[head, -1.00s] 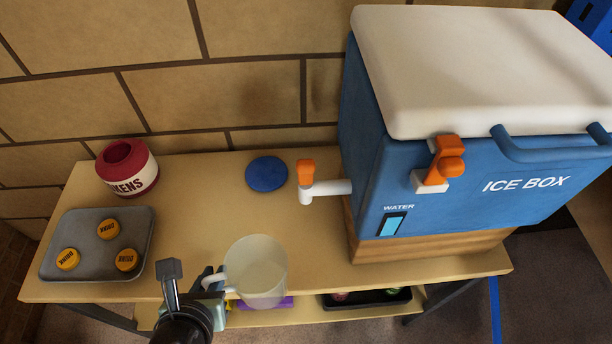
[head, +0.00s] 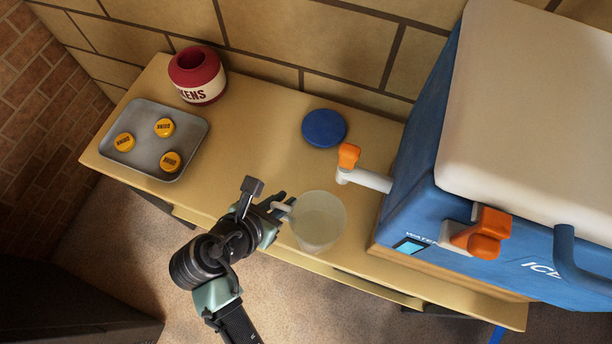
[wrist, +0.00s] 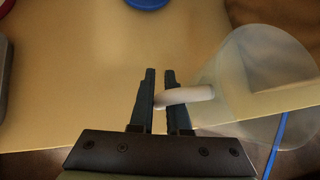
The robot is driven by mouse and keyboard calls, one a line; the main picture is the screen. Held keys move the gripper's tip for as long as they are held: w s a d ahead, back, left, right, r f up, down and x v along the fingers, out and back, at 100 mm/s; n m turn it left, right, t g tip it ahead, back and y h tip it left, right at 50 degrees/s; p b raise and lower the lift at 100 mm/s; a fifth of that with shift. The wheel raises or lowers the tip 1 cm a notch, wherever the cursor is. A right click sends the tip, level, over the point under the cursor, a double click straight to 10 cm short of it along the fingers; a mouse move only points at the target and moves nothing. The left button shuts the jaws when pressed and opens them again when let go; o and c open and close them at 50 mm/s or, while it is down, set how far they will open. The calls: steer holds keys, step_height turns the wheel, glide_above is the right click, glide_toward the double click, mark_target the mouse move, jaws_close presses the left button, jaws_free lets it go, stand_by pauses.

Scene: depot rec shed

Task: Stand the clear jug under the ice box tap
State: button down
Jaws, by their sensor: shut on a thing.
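The clear jug (head: 319,221) is translucent, with a pale handle on its left side. My gripper (head: 280,207) is shut on that handle, and the wrist view shows the handle (wrist: 185,96) at the two dark fingers (wrist: 160,98). The jug is at the front edge of the table; whether its base touches the top, I cannot tell. The blue ice box (head: 440,215) with a white lid stands at the right. Its white tap (head: 366,179) with an orange lever sticks out leftward, behind and to the right of the jug, which is not under it.
A blue disc (head: 324,128) lies on the table (head: 255,130) behind the jug. A grey tray (head: 188,139) with three yellow tokens and a red TOKENS pot (head: 197,77) are at the left. The tabletop between tray and disc is clear.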

steer(key=w+d, duration=0.1)
steer(key=w, duration=0.1)
steer(key=w+d, duration=0.1)
steer(key=w, duration=0.1)
steer(key=w+d, duration=0.1)
steer(key=w, duration=0.1)
steer(key=shift+w+d, duration=0.2)
steer(key=shift+d, duration=0.2)
step_height(320, 180, down, 4)
steer(key=shift+r+b, duration=0.2)
steer(key=shift+b, duration=0.4)
steer(key=shift+r, duration=0.1)
steer(key=c, duration=0.9)
jaws_free()
